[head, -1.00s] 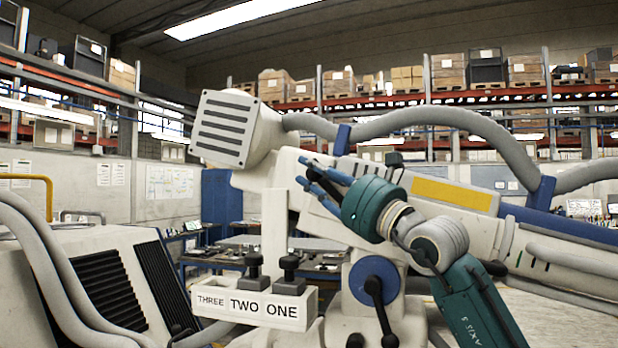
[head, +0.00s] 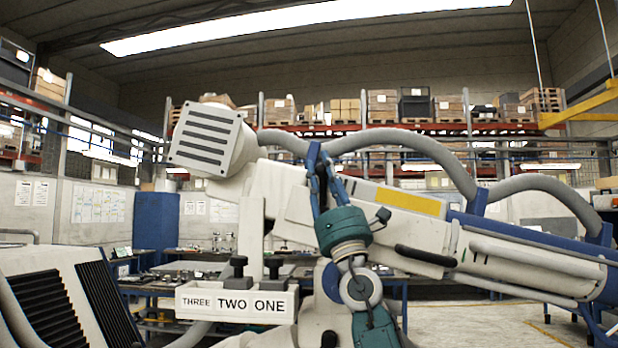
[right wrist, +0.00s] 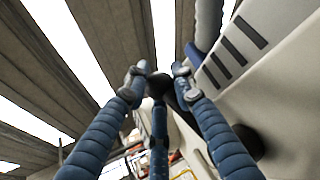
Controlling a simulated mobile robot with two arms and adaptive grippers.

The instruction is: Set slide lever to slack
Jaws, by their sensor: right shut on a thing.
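My right gripper (head: 320,168) reaches up in front of the white microscope arm (head: 280,190), its blue fingers pointing upward. In the right wrist view my right gripper's blue fingers (right wrist: 156,78) close around a dark round knob (right wrist: 158,86). I cannot tell from the frames which lever that knob belongs to, and the head view hides it behind the fingers. Another small black knob (head: 383,214) shows just right of my green gripper body, below the yellow label (head: 410,200). No slack marking is readable. My left gripper is out of view.
A white block (head: 237,305) marked THREE, TWO, ONE carries two dark knobs, left of my right arm. A grey ribbed tube (head: 430,150) arches over the microscope arm. A white vented housing (head: 45,285) stands at the left. Workbenches and shelves are behind.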

